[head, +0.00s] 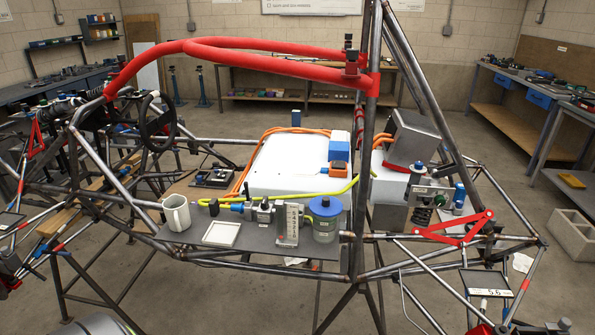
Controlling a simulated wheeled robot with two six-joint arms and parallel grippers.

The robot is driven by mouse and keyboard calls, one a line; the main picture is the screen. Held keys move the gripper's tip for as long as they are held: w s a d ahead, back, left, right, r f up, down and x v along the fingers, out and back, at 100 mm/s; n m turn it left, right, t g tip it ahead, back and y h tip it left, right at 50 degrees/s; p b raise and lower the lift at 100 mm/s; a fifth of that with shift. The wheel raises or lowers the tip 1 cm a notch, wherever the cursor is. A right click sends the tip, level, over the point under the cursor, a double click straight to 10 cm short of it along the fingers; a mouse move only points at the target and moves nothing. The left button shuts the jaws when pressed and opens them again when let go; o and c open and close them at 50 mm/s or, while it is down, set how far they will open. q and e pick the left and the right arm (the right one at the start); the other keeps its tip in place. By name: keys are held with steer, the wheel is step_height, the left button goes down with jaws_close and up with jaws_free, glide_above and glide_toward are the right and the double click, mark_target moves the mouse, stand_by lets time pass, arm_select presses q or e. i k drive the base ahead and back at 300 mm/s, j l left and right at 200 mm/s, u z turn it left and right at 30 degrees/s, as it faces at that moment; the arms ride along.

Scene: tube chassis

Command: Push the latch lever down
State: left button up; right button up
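A small grey upright unit (288,224) with markings on its face stands on the dark shelf plate (265,247) of the tube chassis. It may be the latch, but I cannot make out for certain which part is its lever, or the lever's angle. A dark fitting (264,212) with blue and yellow hose ends sits just left of it. Neither of my grippers can be made out in the head view, and nothing is seen touching the unit.
A clear jar with a blue lid (325,221) stands close right of the unit. A white square tray (221,234) and a white mug (177,213) are to its left. A red padded bar (240,48) and upright tubes (361,160) frame the space.

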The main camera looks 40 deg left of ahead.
mark_target(245, 192)
steer(key=u, duration=1.55)
